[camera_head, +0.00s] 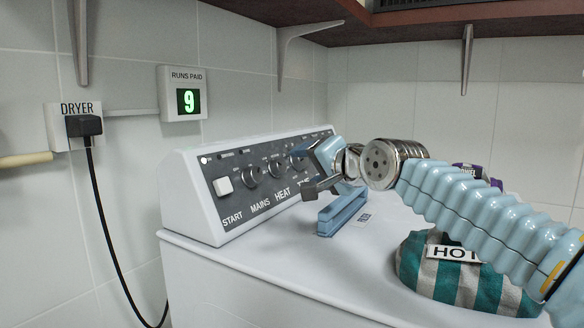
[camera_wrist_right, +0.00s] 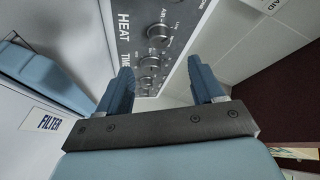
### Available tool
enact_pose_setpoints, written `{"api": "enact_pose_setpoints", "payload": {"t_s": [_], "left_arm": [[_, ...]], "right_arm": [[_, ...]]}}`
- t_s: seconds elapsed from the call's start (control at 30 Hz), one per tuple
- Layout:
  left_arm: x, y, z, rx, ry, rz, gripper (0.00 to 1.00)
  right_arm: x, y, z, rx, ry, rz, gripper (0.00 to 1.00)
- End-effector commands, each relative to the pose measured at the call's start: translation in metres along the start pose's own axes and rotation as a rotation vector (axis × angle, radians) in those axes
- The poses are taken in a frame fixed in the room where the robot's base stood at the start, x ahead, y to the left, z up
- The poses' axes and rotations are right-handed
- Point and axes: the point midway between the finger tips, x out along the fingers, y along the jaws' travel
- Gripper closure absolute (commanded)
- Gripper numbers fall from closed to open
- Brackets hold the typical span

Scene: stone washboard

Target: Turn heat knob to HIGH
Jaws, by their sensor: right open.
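The HEAT knob (camera_head: 276,168) is a dark round dial on the dryer's slanted grey control panel (camera_head: 212,165), above the HEAT label. In the right wrist view the HEAT knob (camera_wrist_right: 158,33) shows beyond the fingers, beside its label; its exact setting is too small to read. My right gripper (camera_head: 313,173) is open and empty in front of the panel's right part, close to the TIME knob (camera_head: 298,162) and partly hiding that end. Its two blue fingers (camera_wrist_right: 161,68) point toward the panel, apart from the HEAT knob. My left gripper is not in view.
A white START button (camera_head: 223,186) and the MAINS knob (camera_head: 251,174) sit left of HEAT. A blue filter handle (camera_head: 340,212) stands up from the dryer top (camera_head: 280,240) below my gripper. A striped HOT bag (camera_head: 420,262) lies at right. A brown shelf (camera_head: 300,20) hangs above.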

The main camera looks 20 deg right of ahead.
Motion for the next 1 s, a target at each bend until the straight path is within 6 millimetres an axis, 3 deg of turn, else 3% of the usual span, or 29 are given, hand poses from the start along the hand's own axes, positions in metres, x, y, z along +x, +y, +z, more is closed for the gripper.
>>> {"api": "enact_pose_setpoints", "payload": {"t_s": [0.3,0.5,0.93,1.0], "left_arm": [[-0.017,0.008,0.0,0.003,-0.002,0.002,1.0],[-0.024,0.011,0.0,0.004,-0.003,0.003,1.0],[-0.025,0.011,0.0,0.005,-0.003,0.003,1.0],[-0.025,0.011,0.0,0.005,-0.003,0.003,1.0]], "right_arm": [[0.074,-0.001,-0.002,0.003,-0.002,0.004,0.33],[0.105,0.0,-0.002,0.002,0.0,0.003,0.33],[0.117,0.001,-0.001,0.003,0.0,0.002,0.33],[0.116,0.001,-0.001,0.003,0.0,0.002,0.44]]}}
